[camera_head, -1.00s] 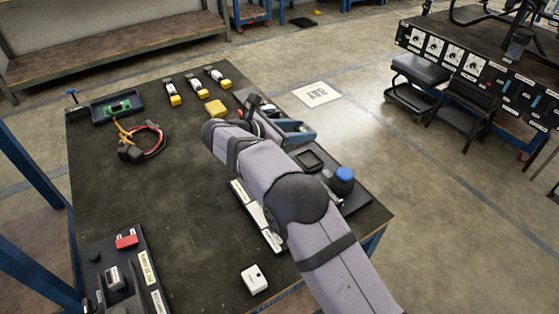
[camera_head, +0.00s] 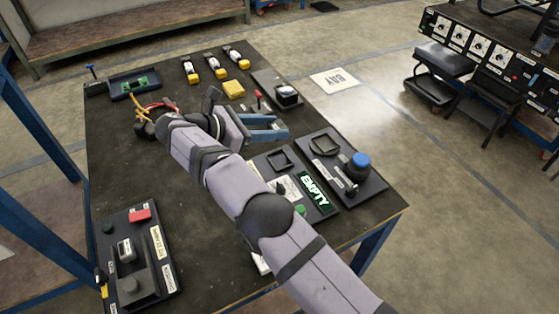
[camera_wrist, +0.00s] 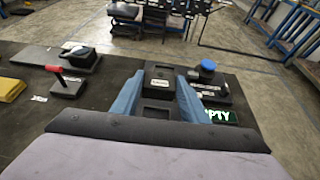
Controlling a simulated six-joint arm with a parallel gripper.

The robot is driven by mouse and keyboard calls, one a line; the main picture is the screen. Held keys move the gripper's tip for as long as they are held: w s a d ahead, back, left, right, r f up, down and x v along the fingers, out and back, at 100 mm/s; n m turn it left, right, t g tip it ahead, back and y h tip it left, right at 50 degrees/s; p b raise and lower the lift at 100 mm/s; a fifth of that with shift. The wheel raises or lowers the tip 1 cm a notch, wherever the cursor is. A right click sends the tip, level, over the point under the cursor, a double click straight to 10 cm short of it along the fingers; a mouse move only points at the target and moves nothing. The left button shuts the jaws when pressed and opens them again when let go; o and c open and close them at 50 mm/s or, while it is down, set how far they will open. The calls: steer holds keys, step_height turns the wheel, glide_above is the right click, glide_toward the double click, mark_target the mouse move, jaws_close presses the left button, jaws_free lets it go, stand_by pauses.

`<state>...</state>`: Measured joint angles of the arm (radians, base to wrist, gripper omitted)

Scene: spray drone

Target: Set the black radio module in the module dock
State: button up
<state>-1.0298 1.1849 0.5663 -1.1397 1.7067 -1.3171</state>
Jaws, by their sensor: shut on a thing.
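My gripper (camera_head: 284,128) reaches over the right part of the table, its blue fingers pointing right. In the wrist view the fingers (camera_wrist: 160,82) are shut on a small black box with a pale label, which looks like the black radio module (camera_wrist: 160,72). In the head view the fingers hide it. The module dock appears to be the dark board (camera_head: 262,164) with a square recess (camera_head: 278,158) and a lit EMPTY sign (camera_head: 314,192). The recess looks bare. The gripper is above and behind this board, and the module is apart from it.
A red lever (camera_head: 258,99) and a yellow block (camera_head: 233,89) stand behind the gripper. Cables (camera_head: 145,126) lie left.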

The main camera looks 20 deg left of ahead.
mark_target(274, 163)
steer(key=shift+s+d, duration=0.2)
steer(key=shift+d, duration=0.1)
steer(key=shift+f+b, duration=0.8)
steer(key=shift+f, duration=4.15)
steer(key=shift+f, duration=0.1)
steer(key=o, duration=1.1)
steer(key=shift+v, duration=2.1)
steer(key=shift+s+a+r, duration=0.35)
steer(key=shift+s+a, duration=0.05)
steer(key=shift+a, duration=0.05)
